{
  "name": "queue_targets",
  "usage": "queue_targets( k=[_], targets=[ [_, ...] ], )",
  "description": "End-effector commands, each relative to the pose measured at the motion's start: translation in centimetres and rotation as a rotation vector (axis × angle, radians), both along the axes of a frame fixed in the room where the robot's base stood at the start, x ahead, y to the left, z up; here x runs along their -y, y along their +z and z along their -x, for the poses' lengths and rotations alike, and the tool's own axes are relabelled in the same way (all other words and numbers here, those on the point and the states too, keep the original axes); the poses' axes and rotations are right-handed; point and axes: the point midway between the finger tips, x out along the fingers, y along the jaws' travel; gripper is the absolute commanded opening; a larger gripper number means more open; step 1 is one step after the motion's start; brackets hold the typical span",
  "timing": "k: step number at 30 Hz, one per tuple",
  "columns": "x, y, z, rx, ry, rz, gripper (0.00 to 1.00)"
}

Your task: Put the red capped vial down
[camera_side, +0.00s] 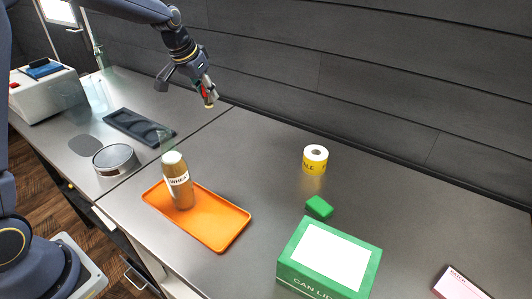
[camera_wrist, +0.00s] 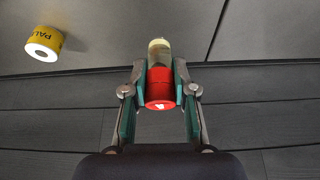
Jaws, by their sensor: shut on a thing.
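The red capped vial (camera_wrist: 160,87) is between the fingers of my gripper (camera_wrist: 158,95) in the wrist view. Its red cap faces the camera, and a pale, yellowish end sticks out beyond the fingertips. In the side view, my gripper (camera_side: 207,92) is at the top, shut on the vial (camera_side: 208,101), with the pale end pointing down. The vial appears to be held in the air above the far part of the grey bench (camera_side: 270,150), near the wall. The fingers hide part of the vial.
An orange tray (camera_side: 226,233) holds a brown WHEAT bottle (camera_side: 178,185). A yellow tape roll (camera_side: 315,160), a green block (camera_side: 319,207) and a green box (camera_side: 330,262) stand to the right. A black tray (camera_side: 139,128) and round metal piece (camera_side: 115,159) lie left. The bench below the vial looks clear.

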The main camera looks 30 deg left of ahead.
Motion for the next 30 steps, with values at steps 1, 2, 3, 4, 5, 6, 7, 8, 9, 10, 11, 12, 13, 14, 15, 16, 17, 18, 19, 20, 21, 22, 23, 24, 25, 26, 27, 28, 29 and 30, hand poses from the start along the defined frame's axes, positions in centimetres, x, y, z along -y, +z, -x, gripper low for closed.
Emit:
queue_targets(
  k=[1,2,3,4,5,6,7,8,9,10,11,12,13,14,15,16,17,18,19,20,21,22,23,24,25,26,27,28,29,30],
  targets=[
    [0.0,0.9,-0.1,0.003,-0.001,-0.001,0.00],
    [0.0,1.5,-0.1,0.005,-0.001,-0.001,0.00],
    [0.0,2.3,-0.1,0.005,-0.001,-0.001,0.00],
    [0.0,2.9,-0.1,0.004,-0.001,-0.001,0.00],
    [0.8,2.6,0.3,-0.001,-0.010,-0.001,0.00],
    [1.6,2.6,0.7,-0.002,-0.017,-0.003,0.00],
    [2.1,2.6,1.0,-0.002,-0.023,-0.003,0.00],
    [2.7,2.7,1.3,-0.002,-0.027,-0.004,0.00],
    [3.4,2.7,1.7,-0.002,-0.034,-0.004,0.00],
    [4.0,2.8,2.1,-0.002,-0.040,-0.005,0.00],
    [4.7,2.8,2.5,-0.003,-0.046,-0.005,0.00],
    [5.6,2.8,3.1,-0.003,-0.055,-0.006,0.00],
    [6.3,2.9,3.6,-0.002,-0.062,-0.006,0.00],
    [7.0,2.9,4.1,-0.002,-0.070,-0.007,0.00],
    [8.0,2.9,5.0,-0.002,-0.081,-0.008,0.00],
    [8.8,2.9,5.6,-0.003,-0.089,-0.008,0.00],
    [9.6,2.9,6.2,-0.002,-0.098,-0.007,0.00],
    [10.5,2.9,7.1,0.000,-0.108,-0.007,0.00],
    [11.1,2.8,7.7,-0.001,-0.116,-0.006,0.00],
    [11.6,2.8,8.3,-0.001,-0.123,-0.007,0.00],
    [12.3,2.7,9.1,-0.001,-0.131,-0.006,0.00],
    [12.7,2.7,9.6,0.000,-0.137,-0.005,0.00],
    [13.1,2.6,10.1,0.000,-0.143,-0.004,0.00],
    [13.6,2.6,10.7,0.001,-0.149,-0.002,0.00],
    [13.9,2.5,11.2,0.000,-0.154,-0.002,0.00],
    [14.2,2.5,11.6,0.000,-0.159,-0.001,0.00],
    [14.6,2.4,12.2,0.000,-0.165,0.001,0.00],
    [14.4,1.6,12.1,-0.004,-0.160,-0.001,0.00],
    [14.4,1.0,12.0,-0.006,-0.159,0.000,0.00],
    [14.4,0.4,12.0,-0.005,-0.159,0.000,0.00]
  ],
)
